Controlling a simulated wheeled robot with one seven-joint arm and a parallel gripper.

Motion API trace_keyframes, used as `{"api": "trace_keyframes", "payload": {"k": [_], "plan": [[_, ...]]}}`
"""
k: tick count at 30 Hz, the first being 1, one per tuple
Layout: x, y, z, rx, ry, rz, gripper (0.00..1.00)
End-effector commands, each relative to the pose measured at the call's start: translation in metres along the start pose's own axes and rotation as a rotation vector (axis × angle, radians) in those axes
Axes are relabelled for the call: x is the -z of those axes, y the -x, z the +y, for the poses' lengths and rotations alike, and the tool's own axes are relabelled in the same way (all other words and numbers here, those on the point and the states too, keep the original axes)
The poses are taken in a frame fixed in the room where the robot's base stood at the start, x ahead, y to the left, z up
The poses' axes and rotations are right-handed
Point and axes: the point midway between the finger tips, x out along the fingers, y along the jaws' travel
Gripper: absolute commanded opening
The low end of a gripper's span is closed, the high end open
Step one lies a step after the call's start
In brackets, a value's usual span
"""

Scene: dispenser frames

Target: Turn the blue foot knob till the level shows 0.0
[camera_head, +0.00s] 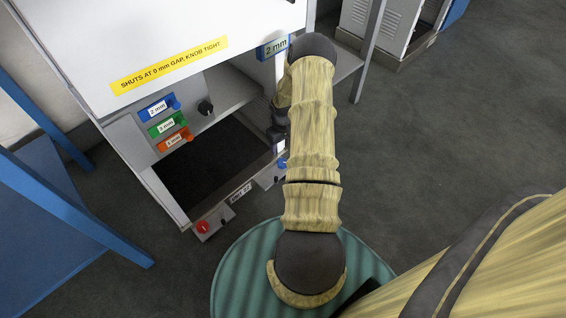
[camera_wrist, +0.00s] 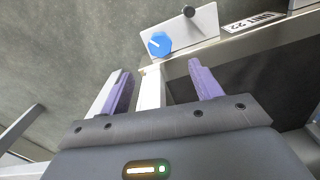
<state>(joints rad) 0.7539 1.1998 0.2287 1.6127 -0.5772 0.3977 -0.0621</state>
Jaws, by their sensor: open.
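The blue foot knob (camera_wrist: 158,43) is a faceted knob with a white pointer line, on a light plate at the unit's foot in the wrist view. In the head view it shows partly (camera_head: 283,164), beside my arm. My gripper (camera_wrist: 160,70) is open and empty. Its two purple-padded fingers point toward the plate, and the knob lies beyond the fingertips, in line with the space between them, apart from both. In the head view my arm hides most of the gripper. I cannot make out a level reading in either view.
A red knob (camera_head: 203,227) sits at the other front foot. Blue, green and orange labelled tags (camera_head: 166,127) and a black knob (camera_head: 206,108) are on the unit's front. Blue frame bars stand at left.

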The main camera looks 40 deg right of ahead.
Motion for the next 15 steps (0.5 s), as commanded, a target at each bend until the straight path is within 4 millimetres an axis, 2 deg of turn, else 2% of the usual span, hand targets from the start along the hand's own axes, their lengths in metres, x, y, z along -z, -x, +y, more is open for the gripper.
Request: {"api": "trace_keyframes", "payload": {"k": [1, 15], "plan": [[0.000, -0.015, 0.000, 0.000, -0.001, 0.000, 0.64], [0.000, -0.095, 0.000, 0.000, 0.001, 0.001, 0.64]]}}
